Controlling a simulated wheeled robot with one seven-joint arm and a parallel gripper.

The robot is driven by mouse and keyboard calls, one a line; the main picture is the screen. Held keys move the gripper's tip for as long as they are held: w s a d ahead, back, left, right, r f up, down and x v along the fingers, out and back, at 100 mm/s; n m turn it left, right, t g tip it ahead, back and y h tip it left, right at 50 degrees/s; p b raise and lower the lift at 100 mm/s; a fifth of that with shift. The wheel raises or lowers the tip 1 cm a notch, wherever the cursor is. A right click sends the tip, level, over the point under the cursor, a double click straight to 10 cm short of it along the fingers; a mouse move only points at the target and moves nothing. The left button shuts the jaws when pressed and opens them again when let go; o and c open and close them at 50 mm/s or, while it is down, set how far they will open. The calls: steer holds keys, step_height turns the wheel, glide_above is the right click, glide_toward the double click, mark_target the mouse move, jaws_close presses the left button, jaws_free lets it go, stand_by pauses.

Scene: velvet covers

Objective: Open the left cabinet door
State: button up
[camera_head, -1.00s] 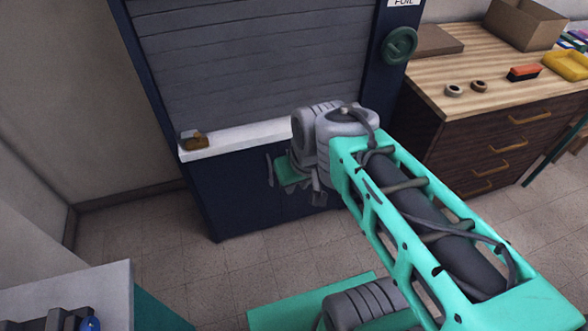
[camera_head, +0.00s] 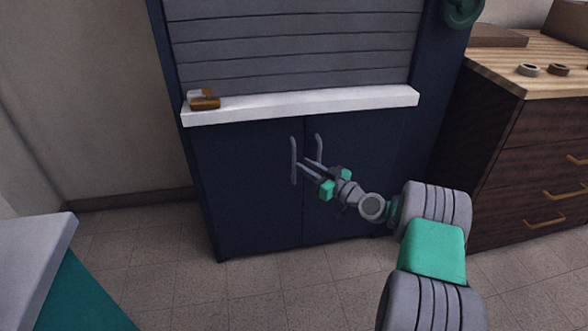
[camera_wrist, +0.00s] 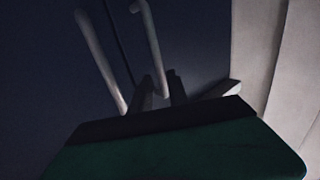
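The dark blue cabinet's left door (camera_head: 248,185) is closed beside the right door (camera_head: 365,165). The left door's grey vertical handle (camera_head: 293,160) and the right door's handle (camera_head: 318,147) stand close together at the middle seam. In the wrist view the left handle (camera_wrist: 101,60) and right handle (camera_wrist: 152,48) run down toward my fingers. My gripper (camera_head: 303,163) is in front of the handles, its fingers apart and pointing left, tips near the left handle. Whether they touch a handle is unclear.
A white ledge (camera_head: 300,103) juts out above the doors, with a small brown object (camera_head: 204,100) at its left end. A wooden drawer unit (camera_head: 490,150) stands close on the right. A grey-topped counter (camera_head: 35,250) is at lower left. The tiled floor before the left door is clear.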

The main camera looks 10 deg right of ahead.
mark_target(295, 160)
steer(key=b+x, duration=0.1)
steer(key=x, duration=0.4)
steer(key=shift+s+f, duration=0.1)
steer(key=shift+s, duration=0.05)
steer(key=shift+w+a, duration=0.25)
steer(key=shift+w, duration=0.1)
jaws_close()
stand_by(0.9)
